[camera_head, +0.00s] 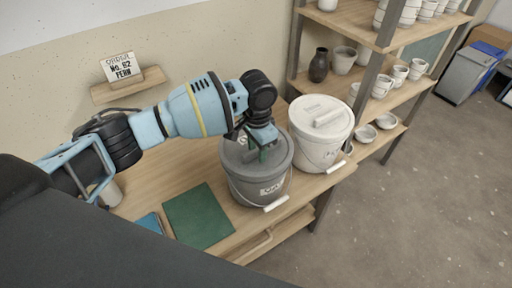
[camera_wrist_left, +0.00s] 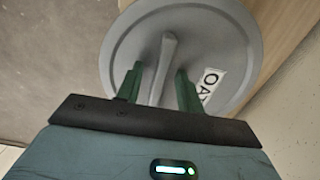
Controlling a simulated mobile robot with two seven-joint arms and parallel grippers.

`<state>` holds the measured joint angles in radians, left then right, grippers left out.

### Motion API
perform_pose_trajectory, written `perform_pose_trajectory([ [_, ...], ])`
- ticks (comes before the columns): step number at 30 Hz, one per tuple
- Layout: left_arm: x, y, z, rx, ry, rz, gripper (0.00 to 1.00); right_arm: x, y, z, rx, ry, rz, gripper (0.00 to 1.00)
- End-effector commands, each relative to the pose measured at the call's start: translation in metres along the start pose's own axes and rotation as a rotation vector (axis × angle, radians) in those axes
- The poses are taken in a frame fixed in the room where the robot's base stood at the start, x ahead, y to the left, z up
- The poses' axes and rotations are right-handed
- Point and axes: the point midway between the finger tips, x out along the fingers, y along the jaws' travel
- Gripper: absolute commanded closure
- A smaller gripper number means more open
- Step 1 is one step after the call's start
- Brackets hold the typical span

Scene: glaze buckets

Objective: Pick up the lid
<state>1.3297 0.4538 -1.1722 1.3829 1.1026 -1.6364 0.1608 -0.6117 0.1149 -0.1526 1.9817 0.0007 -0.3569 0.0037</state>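A grey bucket (camera_head: 255,188) stands on the wooden bench with a grey lid (camera_head: 235,157) on it. In the left wrist view the round lid (camera_wrist_left: 225,45) has a raised bar handle (camera_wrist_left: 164,62) across its middle and a white label starting "OA". My left gripper (camera_head: 263,154) is over this lid, pointing down. In the wrist view its two green fingers (camera_wrist_left: 159,70) are apart, one on each side of the bar, with gaps visible between them and it. The arm hides part of the lid in the head view. My right gripper is not in view.
A white bucket (camera_head: 318,148) with a white lid (camera_head: 308,108) stands close to the right of the grey one. A green mat (camera_head: 198,216) lies at the left. A sign reading "ORDER No. 82 FERN" (camera_head: 122,67) stands on a small wall ledge. Shelves of pots are behind, right.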

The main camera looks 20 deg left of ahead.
Motion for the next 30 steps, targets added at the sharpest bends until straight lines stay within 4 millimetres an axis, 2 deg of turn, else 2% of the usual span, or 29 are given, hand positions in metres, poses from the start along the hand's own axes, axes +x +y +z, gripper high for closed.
perform_pose_trajectory([
  [1,0.000,0.000,0.000,0.000,0.001,0.000,0.68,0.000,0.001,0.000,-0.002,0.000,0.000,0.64],
  [6,0.000,0.000,0.000,0.000,0.000,0.000,0.90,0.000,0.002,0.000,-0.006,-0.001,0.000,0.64],
  [9,0.000,0.000,0.000,0.000,0.000,0.000,1.00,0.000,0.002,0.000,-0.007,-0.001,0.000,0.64],
  [20,0.000,0.000,0.000,0.000,0.000,0.000,1.00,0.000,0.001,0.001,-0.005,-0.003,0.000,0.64],
  [25,-0.003,0.000,0.000,0.001,0.000,0.001,1.00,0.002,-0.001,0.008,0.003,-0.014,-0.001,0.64],
  [30,-0.028,0.000,-0.001,0.001,0.004,0.000,1.00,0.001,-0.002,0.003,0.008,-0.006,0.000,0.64],
])
